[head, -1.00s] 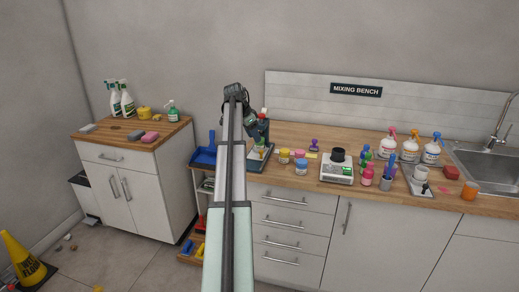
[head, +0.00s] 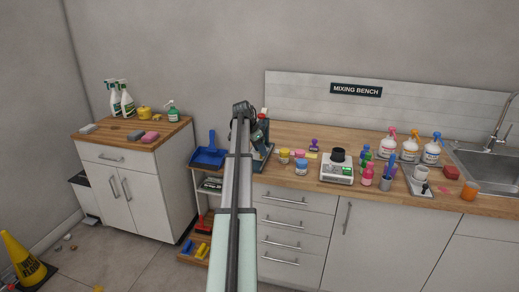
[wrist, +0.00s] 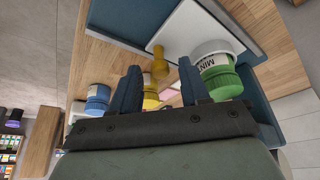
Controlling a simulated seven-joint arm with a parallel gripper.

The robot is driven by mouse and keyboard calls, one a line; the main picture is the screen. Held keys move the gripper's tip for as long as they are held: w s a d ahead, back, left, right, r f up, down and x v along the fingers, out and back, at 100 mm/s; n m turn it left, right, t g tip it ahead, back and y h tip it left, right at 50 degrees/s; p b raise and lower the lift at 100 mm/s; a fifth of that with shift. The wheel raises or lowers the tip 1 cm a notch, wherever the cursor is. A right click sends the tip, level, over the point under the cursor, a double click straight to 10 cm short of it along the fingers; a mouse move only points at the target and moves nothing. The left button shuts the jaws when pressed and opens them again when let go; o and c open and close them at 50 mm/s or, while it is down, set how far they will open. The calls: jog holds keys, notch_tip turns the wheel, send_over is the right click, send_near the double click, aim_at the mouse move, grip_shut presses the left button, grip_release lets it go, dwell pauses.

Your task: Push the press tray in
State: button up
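The press (head: 263,135) is a dark blue-grey device at the left end of the wooden counter in the head view, partly hidden by my arm. In the wrist view its dark blue body (wrist: 130,18) frames a pale tray plate (wrist: 180,32). A yellow knob-like piece (wrist: 158,62) stands at the plate's edge. Contact cannot be told. In the head view the fingertips are hidden.
Small jars (head: 301,167) and a scale (head: 337,172) stand to the right on the counter. In the wrist view a blue-lidded jar (wrist: 97,98) is left of the fingers. A blue dustpan (head: 208,155) is left of the counter, above a small shelf.

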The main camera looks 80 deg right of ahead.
grip_shut()
dwell(0.4)
jog(key=d, duration=0.3)
jog(key=shift+d, duration=0.3)
jog(key=shift+c, duration=1)
grip_release()
jog(key=o, duration=0.3)
jog(key=v, duration=1.4)
jog(key=shift+f, duration=0.1)
